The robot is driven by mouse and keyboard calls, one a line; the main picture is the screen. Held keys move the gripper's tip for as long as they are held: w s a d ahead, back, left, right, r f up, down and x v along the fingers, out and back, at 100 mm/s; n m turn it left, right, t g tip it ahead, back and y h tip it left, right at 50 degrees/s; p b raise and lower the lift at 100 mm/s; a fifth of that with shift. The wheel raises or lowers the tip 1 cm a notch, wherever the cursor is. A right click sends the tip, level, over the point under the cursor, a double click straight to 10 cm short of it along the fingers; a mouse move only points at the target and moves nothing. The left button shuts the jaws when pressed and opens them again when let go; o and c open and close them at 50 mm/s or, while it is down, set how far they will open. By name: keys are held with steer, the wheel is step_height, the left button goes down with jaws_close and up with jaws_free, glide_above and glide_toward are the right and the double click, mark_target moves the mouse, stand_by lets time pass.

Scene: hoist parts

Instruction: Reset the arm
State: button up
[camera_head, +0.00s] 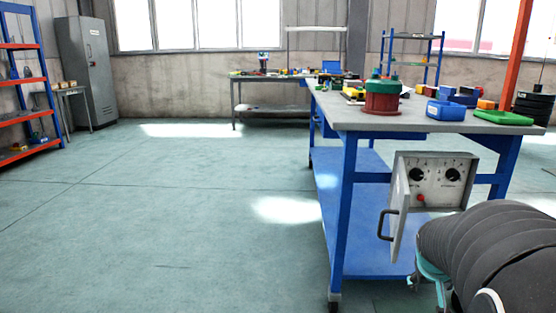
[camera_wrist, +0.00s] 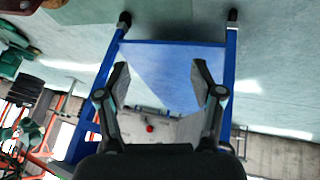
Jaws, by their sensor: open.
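My gripper (camera_wrist: 160,68) is open in the wrist view, its two dark fingers spread apart with nothing between the tips. A grey control box (camera_head: 449,173) with two black dials and a red knob (camera_head: 421,198) is at the front of the blue workbench in the head view. Its door (camera_head: 402,205) stands open, with a black handle (camera_head: 384,224). In the wrist view, a red knob (camera_wrist: 150,128) shows beyond and between my fingers, apart from them.
A shelf (camera_head: 22,79) and a grey cabinet (camera_head: 88,73) stand at left. The floor at left and centre is clear.

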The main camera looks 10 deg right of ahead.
steer(key=s+a+r+n+y+p, duration=0.1)
steer(key=s+a+r, duration=0.2)
steer(key=a, duration=0.6)
steer(key=s+a+r+n+t+y+p, duration=0.1)
steer(key=s+a+r, duration=0.3)
steer(key=a, duration=0.6)
steer(key=s+a+r+n+y+p, duration=0.2)
steer(key=s+a+r+y+p, duration=0.1)
steer(key=a, duration=0.6)
steer(key=shift+s+a+r, duration=0.4)
steer(key=shift+s+r, duration=0.05)
steer(key=shift+s, duration=0.2)
